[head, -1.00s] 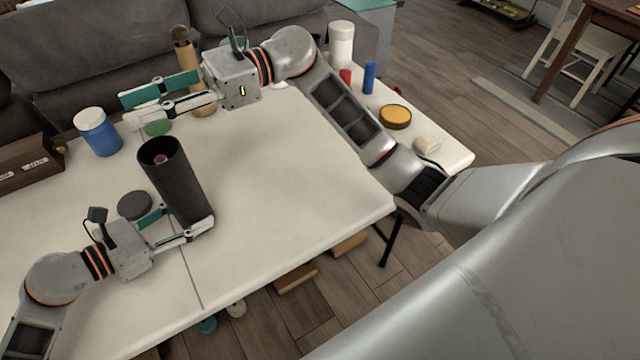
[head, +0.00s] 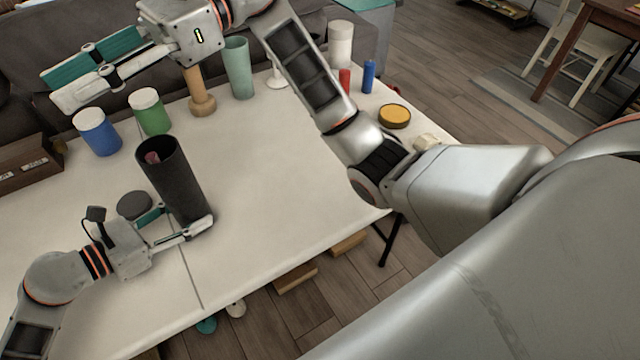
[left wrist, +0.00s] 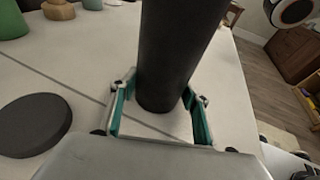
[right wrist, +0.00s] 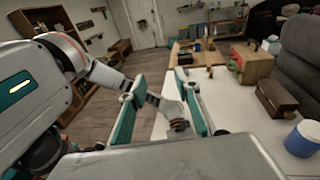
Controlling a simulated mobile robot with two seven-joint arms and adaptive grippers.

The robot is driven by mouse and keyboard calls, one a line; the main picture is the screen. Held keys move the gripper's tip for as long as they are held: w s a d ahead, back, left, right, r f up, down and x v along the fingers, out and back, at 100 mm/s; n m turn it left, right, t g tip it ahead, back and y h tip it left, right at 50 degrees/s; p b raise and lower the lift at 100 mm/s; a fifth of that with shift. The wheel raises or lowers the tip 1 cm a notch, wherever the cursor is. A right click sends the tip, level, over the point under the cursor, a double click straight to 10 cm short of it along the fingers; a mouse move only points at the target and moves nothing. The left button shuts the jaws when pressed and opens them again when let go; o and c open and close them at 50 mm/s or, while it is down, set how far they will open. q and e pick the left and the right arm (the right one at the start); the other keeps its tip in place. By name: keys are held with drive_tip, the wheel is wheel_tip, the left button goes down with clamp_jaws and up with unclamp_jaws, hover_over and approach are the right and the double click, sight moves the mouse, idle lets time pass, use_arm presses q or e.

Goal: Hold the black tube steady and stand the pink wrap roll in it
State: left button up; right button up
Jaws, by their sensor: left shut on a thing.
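The black tube (head: 180,190) stands on the white table with its mouth up; it also fills the middle of the left wrist view (left wrist: 172,60). My left gripper (head: 180,218) is shut around the tube near its base, with a finger on either side. The pink wrap roll (head: 153,157) shows as a small pink end inside the tube's mouth; the rest is hidden by the tube wall. My right gripper (head: 92,72) is raised above the far left of the table, away from the tube. Its fingers are apart with nothing between them in the right wrist view (right wrist: 160,112).
A dark round lid (head: 134,205) lies beside the tube. A blue jar (head: 97,134), green jar (head: 150,112), wooden pestle-like piece (head: 200,95) and pale green cup (head: 238,68) stand at the back. A brown box (head: 28,165) is at left. The table's middle (head: 275,160) is clear.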

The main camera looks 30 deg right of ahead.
drive_tip(key=s+f+n+g+h, duration=0.4)
drive_tip(key=s+f+n+h, duration=0.2)
drive_tip(key=s+f+h, duration=0.25)
drive_tip(key=d+f+n+t+h, duration=0.2)
drive_tip(key=d+f+n, duration=0.1)
drive_tip(key=d+f, duration=0.4)
drive_tip(key=w+d+f+n+t+h, duration=0.1)
drive_tip(key=d+f+n+h, duration=0.2)
drive_tip(key=d+f, duration=0.4)
drive_tip(key=d+f+n+t+h, duration=0.2)
drive_tip(key=d+f, duration=0.5)
drive_tip(key=d, duration=0.6)
drive_tip(key=shift+w+f+n+t+h, duration=0.3)
drive_tip(key=shift+w+n+h, duration=0.1)
drive_tip(key=shift+n, duration=0.3)
drive_tip(key=shift+s+d+f, duration=0.2)
drive_tip(key=shift+d+f, duration=0.1)
drive_tip(key=shift+d, duration=0.2)
use_arm(q)
drive_tip(key=o, duration=0.9)
